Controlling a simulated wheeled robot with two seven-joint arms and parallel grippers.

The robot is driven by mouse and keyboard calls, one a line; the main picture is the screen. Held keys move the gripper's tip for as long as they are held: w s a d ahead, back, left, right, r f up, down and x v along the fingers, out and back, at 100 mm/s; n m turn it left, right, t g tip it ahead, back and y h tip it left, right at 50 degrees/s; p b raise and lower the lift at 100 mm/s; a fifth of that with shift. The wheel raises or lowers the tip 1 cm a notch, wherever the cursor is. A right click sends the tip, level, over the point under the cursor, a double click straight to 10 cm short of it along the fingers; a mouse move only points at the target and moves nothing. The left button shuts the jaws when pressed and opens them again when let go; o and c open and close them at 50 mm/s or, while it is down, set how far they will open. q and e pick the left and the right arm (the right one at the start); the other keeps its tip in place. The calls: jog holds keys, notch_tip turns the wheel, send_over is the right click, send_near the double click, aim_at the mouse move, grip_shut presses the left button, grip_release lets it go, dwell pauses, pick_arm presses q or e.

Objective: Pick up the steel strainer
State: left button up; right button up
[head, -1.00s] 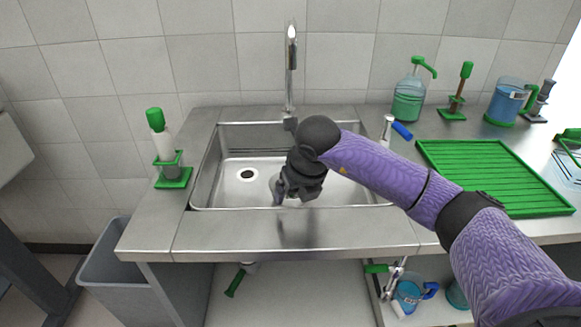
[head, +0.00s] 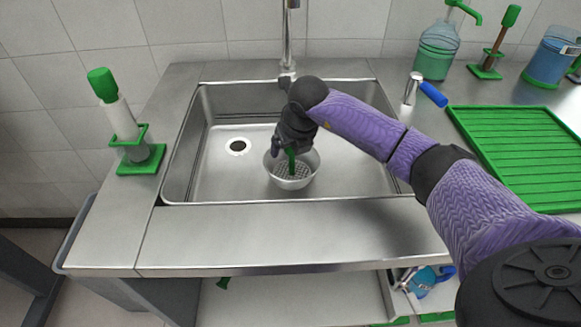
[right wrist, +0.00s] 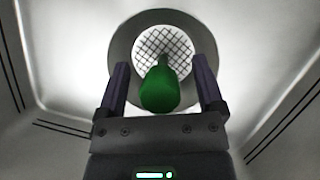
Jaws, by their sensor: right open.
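The steel strainer (head: 294,181) is a round bowl with a mesh bottom and a green upright handle. It sits in the sink basin (head: 215,180), right of the drain. My right gripper (head: 290,150) points down over it, and the wrist hides part of its far rim. In the right wrist view, the strainer (right wrist: 128,38) lies beyond the fingertips. Its green handle (right wrist: 160,90) stands between the two open fingers of the gripper (right wrist: 160,75), apart from both. My left gripper is not in view.
The faucet (head: 288,45) rises behind the basin. A brush in a green holder (head: 140,160) stands on the left counter. A green drying rack (head: 520,150) and a soap bottle (head: 438,50) are on the right. The front counter strip (head: 250,235) is clear.

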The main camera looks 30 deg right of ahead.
jog(key=shift+f, duration=0.1)
jog(key=shift+c, duration=0.3)
jog(key=shift+w, duration=0.1)
grip_shut()
